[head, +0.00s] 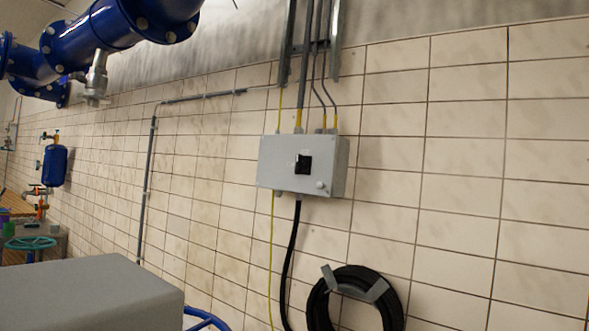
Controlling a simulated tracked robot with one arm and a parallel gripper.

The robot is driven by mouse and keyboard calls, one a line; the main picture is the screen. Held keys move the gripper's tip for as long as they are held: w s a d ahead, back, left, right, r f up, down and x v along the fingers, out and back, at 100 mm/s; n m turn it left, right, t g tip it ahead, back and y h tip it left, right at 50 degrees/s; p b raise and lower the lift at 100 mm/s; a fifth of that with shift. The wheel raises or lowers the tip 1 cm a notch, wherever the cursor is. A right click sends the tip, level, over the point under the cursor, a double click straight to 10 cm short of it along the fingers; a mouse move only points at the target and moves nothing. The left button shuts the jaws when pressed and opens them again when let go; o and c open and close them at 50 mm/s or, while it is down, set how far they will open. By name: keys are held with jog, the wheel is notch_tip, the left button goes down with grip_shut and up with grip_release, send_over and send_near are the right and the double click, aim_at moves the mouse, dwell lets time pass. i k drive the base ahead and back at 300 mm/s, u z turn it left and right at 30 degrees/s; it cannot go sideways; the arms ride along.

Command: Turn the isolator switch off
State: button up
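The isolator switch is a black square knob (303,164) on the front of a grey box (274,164) fixed to the tiled wall, right of the picture's middle. Its on or off position is too small to read. A small round light-coloured fitting sits at the lower right of the box front. Cables enter the box from above and below. My gripper is not in view, and nothing touches the switch.
A coiled black hose (318,306) hangs on a wall bracket below the box. Large blue pipes (95,38) run at the upper left. A grey block (85,295) fills the lower left foreground. A blue tank (54,166) and a teal handwheel (30,243) are farther left.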

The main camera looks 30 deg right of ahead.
aim_at(299, 164)
jog(key=z, duration=1.8)
jog(key=i, duration=1.75)
jog(key=u, duration=2)
jog(key=i, duration=0.25)
jog(key=u, duration=0.2)
